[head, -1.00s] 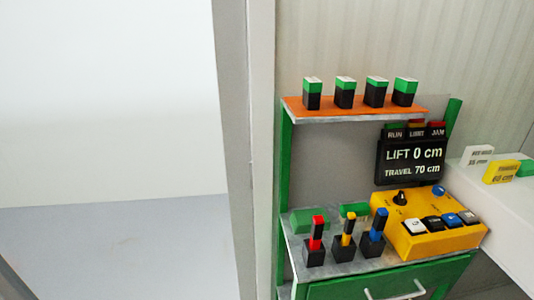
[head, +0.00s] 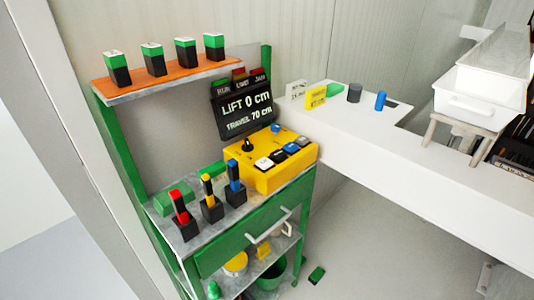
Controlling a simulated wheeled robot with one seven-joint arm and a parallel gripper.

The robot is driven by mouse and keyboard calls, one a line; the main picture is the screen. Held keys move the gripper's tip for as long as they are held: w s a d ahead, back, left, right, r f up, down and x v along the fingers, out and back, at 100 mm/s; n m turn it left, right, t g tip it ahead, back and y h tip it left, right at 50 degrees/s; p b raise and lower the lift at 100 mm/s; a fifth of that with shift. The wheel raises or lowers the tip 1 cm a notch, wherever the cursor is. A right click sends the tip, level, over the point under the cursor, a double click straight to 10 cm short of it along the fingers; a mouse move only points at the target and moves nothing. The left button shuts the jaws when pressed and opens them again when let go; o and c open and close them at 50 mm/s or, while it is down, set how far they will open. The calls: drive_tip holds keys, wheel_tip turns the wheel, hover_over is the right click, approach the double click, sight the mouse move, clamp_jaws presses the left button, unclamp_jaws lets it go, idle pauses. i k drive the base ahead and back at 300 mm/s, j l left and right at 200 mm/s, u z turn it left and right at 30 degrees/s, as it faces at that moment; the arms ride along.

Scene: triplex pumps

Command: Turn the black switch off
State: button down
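A yellow control box (head: 270,165) sits on the right end of the green bench's grey top. On its upper face is a black knob (head: 248,146) at the left, and a row of white, black and blue switches runs along its front. The black switch (head: 278,157) is between the white switch (head: 264,163) and the blue switch (head: 291,148). It is too small to tell which way it is tipped. My gripper is not in view.
A dark display (head: 243,108) reading "LIFT 0 cm, TRAVEL 70 cm" stands behind the box. Black blocks with red, yellow and blue levers (head: 235,185) stand left of it. A white counter (head: 420,170) runs off to the right.

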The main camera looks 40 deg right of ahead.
sight(247, 148)
drive_tip(key=j+z, duration=0.1)
drive_tip(key=z, duration=0.3)
drive_tip(key=k+j+z, duration=0.1)
drive_tip(key=z, duration=0.3)
drive_tip(key=k+z, duration=0.1)
drive_tip(key=z, duration=0.3)
drive_tip(key=k+j+z, duration=0.1)
drive_tip(key=z, duration=0.3)
